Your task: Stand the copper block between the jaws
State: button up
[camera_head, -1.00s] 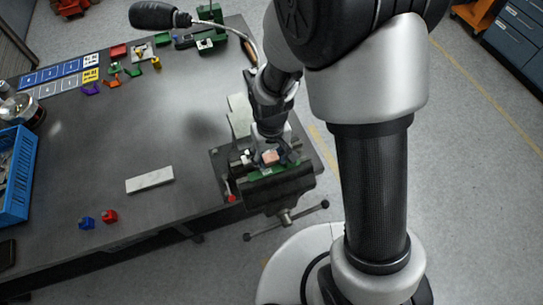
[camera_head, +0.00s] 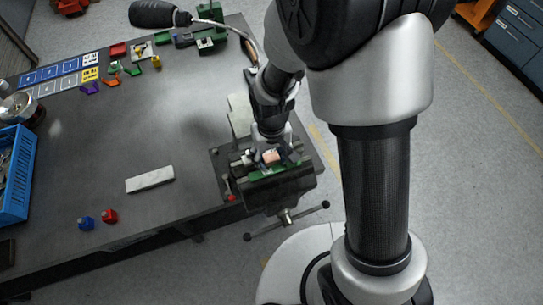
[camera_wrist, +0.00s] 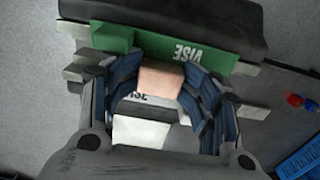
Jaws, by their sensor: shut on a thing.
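The copper block (camera_head: 271,156) is a small pinkish-orange block at the vise on the table's right edge. In the wrist view the copper block (camera_wrist: 161,80) sits between my gripper's two blue-padded fingers. My gripper (camera_head: 274,158) is shut on it, pointing down over the vise. The vise (camera_head: 283,190) has a green jaw strip (camera_wrist: 190,52) marked VISE along one side, and a second marked strip shows on the other side of the block. The block appears within the jaw gap; whether it touches the jaws or the vise bed I cannot tell.
A pale flat bar (camera_head: 150,180) lies left of the vise. Blue (camera_head: 86,223) and red (camera_head: 110,216) small parts lie near the table's front edge. A blue crate (camera_head: 16,175) stands at far left. The vise handle (camera_head: 287,222) juts out in front. The middle of the table is clear.

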jog(key=shift+s+d+f, duration=0.15)
jog(key=shift+s+f, duration=0.15)
jog(key=shift+s, duration=0.1)
jog(key=o, duration=1.1)
jog(key=shift+o, duration=1.3)
jog(key=shift+w, duration=0.25)
jog(key=o, duration=0.3)
jog(key=shift+r, duration=0.1)
jog(key=shift+w+r+p, duration=0.1)
jog(key=shift+r+p, duration=2.9)
jog(key=shift+r, duration=1.1)
jog(key=shift+b, duration=0.3)
